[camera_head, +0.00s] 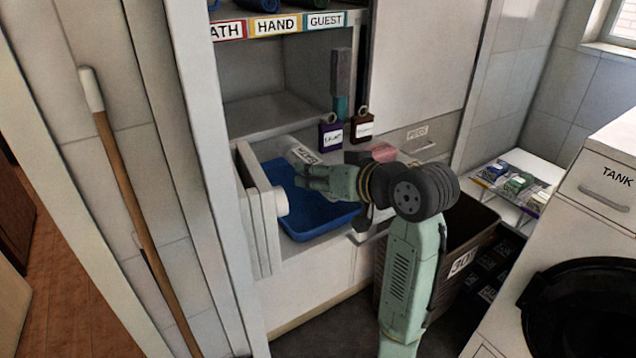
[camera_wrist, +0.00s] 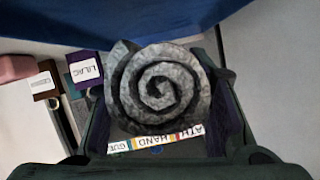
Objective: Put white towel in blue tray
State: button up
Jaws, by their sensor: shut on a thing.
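The white towel (camera_head: 301,152) is a pale roll with dark lettering, at the back left of the blue tray in the head view. In the wrist view, the towel's spiral end (camera_wrist: 158,88) sits between my fingers, looking grey. My gripper (camera_head: 312,178) is shut on it, over the blue tray (camera_head: 311,222). The tray also spans the top of the wrist view (camera_wrist: 140,22). My gripper and arm hide part of the tray. I cannot tell whether the towel touches the tray floor.
A shelf with BATH, HAND and GUEST labels (camera_head: 275,26) is above. Purple (camera_head: 330,134) and brown (camera_head: 362,126) labelled boxes stand behind the tray. A white cylinder (camera_head: 281,202) sits at its left edge. A dark bin (camera_head: 470,225) is at right.

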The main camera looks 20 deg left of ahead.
jog(key=shift+w+a, duration=0.15)
jog(key=shift+a, duration=0.1)
jog(key=shift+f, duration=1.75)
jog(key=shift+f, duration=0.15)
jog(key=o, duration=1.2)
jog(key=shift+r+p, duration=0.3)
jog(key=shift+p, duration=0.05)
jog(key=b+v, duration=0.1)
jog(key=v, duration=1.1)
jog(key=shift+f+b, duration=0.15)
jog(key=shift+b, duration=0.2)
